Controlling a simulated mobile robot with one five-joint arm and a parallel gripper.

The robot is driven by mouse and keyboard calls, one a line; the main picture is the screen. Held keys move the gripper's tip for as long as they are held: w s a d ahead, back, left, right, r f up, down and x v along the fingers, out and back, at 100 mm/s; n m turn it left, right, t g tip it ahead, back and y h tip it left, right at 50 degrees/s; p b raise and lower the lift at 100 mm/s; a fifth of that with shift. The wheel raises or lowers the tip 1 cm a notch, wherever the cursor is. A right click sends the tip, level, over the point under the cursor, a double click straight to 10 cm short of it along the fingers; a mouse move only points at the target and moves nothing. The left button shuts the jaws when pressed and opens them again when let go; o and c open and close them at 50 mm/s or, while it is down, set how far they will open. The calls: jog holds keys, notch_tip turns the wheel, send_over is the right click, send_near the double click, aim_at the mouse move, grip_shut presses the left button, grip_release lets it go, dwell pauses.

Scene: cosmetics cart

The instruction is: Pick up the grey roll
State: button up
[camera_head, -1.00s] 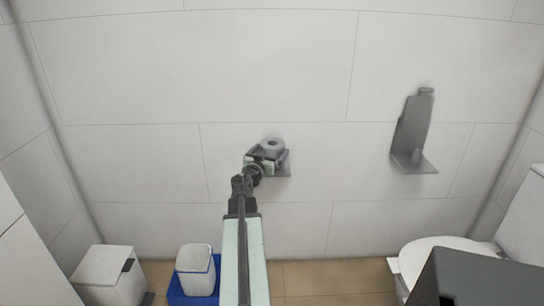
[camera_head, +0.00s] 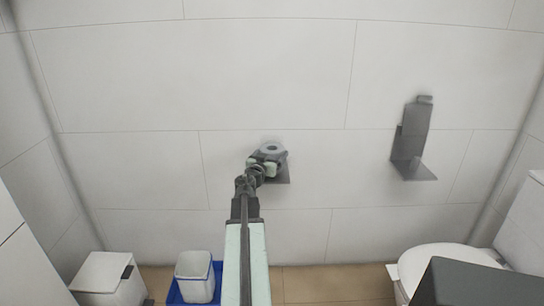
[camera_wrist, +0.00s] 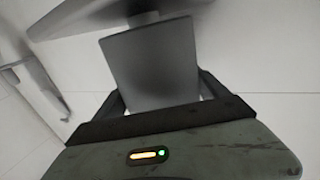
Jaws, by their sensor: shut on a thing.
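The grey roll (camera_head: 272,148) stands upright with its round end and centre hole facing up, above a small grey wall shelf (camera_head: 281,177). My gripper (camera_head: 267,163) is at the roll's near side and shut on it. In the wrist view, a plain grey block that looks like the side of the roll (camera_wrist: 150,65) fills the space between the two dark fingers. The gripper hides the roll's lower part in the head view, so I cannot tell whether it touches the shelf.
A second grey wall bracket (camera_head: 412,145) hangs to the right. Below are a white bin (camera_head: 108,280), a white container (camera_head: 194,277) in a blue tray (camera_head: 175,296), and a toilet (camera_head: 445,258). The wall between the two brackets is clear.

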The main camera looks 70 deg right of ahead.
notch_tip(320, 180, up, 9)
jog(key=p, duration=0.8)
